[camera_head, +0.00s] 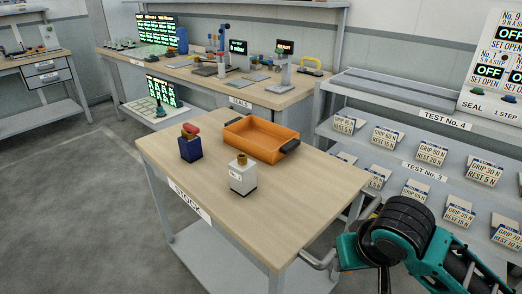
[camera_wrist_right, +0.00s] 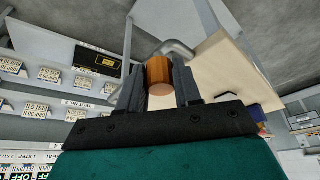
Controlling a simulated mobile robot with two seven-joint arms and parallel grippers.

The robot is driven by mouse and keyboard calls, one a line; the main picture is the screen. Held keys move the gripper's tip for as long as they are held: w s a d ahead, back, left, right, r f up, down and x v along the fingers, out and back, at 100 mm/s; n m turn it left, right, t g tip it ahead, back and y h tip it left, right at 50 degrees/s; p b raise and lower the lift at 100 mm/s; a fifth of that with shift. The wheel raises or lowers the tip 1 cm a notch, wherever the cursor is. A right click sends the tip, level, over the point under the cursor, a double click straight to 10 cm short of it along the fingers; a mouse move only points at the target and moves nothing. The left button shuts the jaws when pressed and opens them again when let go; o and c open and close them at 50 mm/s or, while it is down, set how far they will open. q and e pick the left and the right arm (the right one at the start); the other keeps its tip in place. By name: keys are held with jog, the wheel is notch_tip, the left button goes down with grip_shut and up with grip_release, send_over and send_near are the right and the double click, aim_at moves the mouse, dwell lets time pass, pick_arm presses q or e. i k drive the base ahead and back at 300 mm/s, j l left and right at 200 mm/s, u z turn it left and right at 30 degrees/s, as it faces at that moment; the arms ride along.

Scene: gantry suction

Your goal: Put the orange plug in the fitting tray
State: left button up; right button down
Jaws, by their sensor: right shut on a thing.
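My right gripper (camera_wrist_right: 159,84) is shut on a brown-orange cylindrical plug (camera_wrist_right: 158,72), held between its two dark fingers in the right wrist view. In the head view my teal right wrist (camera_head: 352,252) is at the lower right, beside the right front corner of the STOCK cart; the plug cannot be made out there. An orange tray (camera_head: 233,143) with dark handles stands on the cart; no label on it can be read. My left gripper is not in view.
The STOCK cart (camera_head: 245,215) also bears a blue block (camera_head: 190,150) with a red top and a white block (camera_head: 243,181) with a brownish top. Its front right surface is clear. A shelf rack (camera_head: 345,120) with several labelled cards stands at right. A handle bar (camera_head: 320,262) projects from the cart.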

aim_at(260, 137)
jog(key=k+u, duration=0.15)
jog(key=u, duration=0.3)
jog(key=k+u, duration=0.1)
jog(key=u, duration=1.65)
jog(key=l+u, duration=0.3)
jog(key=k+l+u, duration=0.1)
jog(key=u, duration=0.25)
jog(key=k+l, duration=0.35)
jog(key=l, duration=0.15)
jog(key=k+l, duration=0.3)
jog(key=l, duration=0.2)
jog(key=k+l, duration=0.35)
jog(key=l, duration=0.15)
jog(key=k+l, duration=0.3)
jog(key=l, duration=0.2)
jog(key=k+l, duration=0.35)
jog(key=l, duration=0.15)
